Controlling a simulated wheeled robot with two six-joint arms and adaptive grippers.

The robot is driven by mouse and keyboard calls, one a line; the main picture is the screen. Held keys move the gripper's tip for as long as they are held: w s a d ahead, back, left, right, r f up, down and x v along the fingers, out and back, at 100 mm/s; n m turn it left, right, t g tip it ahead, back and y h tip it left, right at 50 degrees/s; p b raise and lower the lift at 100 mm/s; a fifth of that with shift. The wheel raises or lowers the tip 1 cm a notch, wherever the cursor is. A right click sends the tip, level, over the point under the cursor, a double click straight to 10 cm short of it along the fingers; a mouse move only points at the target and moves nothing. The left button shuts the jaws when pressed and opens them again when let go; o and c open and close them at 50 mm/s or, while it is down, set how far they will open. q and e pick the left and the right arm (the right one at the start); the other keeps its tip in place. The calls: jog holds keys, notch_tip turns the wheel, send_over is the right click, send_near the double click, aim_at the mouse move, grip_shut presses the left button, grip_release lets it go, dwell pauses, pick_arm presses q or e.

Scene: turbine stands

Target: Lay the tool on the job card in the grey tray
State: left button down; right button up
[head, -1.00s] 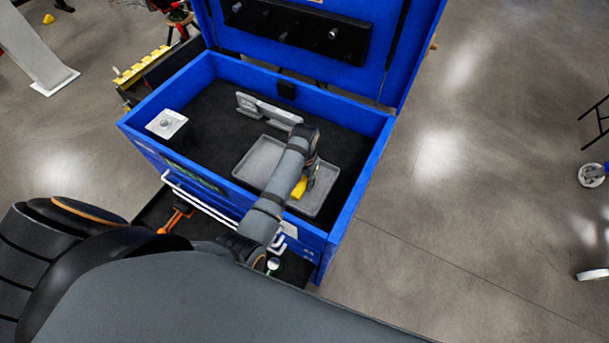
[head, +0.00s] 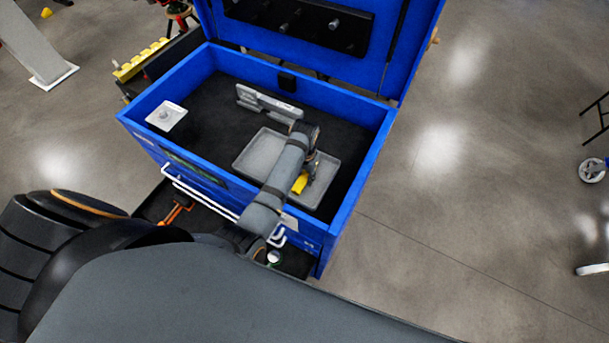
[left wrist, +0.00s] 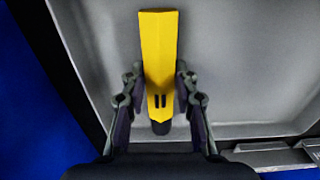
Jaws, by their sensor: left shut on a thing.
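The yellow tool (left wrist: 159,60) with a dark end is between the fingers of my left gripper (left wrist: 158,88) in the left wrist view, over the tray floor. In the head view the tool (head: 300,183) shows as a small yellow patch beside my left gripper (head: 311,170). The grey tray (head: 258,152) lies in the blue chest, partly covered by my left arm. It also fills most of the left wrist view (left wrist: 240,60). I cannot make out a job card in the tray. Whether the tool touches the tray is unclear. My right gripper is not in view.
The blue chest (head: 358,190) has raised walls around the tray and an open lid (head: 412,45). A small light plate (head: 166,115) and a grey slotted part (head: 268,103) lie inside it. An open drawer (head: 155,203) with an orange item juts out below.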

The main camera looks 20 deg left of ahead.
pick_arm(q)
jog(key=shift+s+f, duration=0.2)
jog(key=shift+f, duration=0.15)
jog(key=shift+s+f, duration=0.25)
jog(key=c, duration=1)
grip_release()
jog(key=shift+w+f, duration=0.1)
jog(key=shift+o, duration=0.3)
jog(key=shift+w+f, duration=0.15)
jog(key=shift+w, duration=0.1)
jog(key=shift+s+r, duration=0.1)
jog(key=shift+r, duration=0.1)
jog(key=shift+o, duration=0.8)
